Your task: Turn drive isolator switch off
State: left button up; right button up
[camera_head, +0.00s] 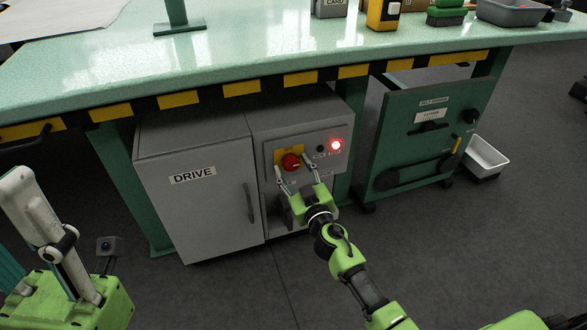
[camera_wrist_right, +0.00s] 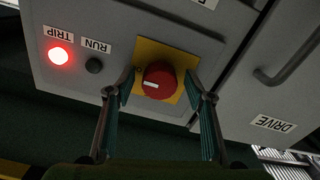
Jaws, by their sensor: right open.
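The drive isolator switch is a round red knob (camera_head: 291,162) on a yellow plate (camera_head: 282,154), on the front of the grey drive cabinet (camera_head: 205,215). My right gripper (camera_head: 294,182) is open in front of the knob, with its fingers either side of it. In the right wrist view the red knob (camera_wrist_right: 159,79) sits between the two open fingertips (camera_wrist_right: 160,88), and I cannot tell whether they touch it. A white mark shows on the knob's face. My left gripper is not seen clearly; a pale arm part of mine shows at the left.
A red TRIP lamp (camera_head: 335,145) is lit beside the dark RUN lamp (camera_head: 320,149). The cabinet stands under a green bench with a yellow and black edge (camera_head: 242,89). A green panel unit (camera_head: 420,140) and a white bin (camera_head: 484,157) stand to the right. A door handle (camera_head: 249,202) sticks out left of the switch.

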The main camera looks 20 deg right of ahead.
jog(key=c, duration=1.1)
jog(key=shift+c, duration=0.2)
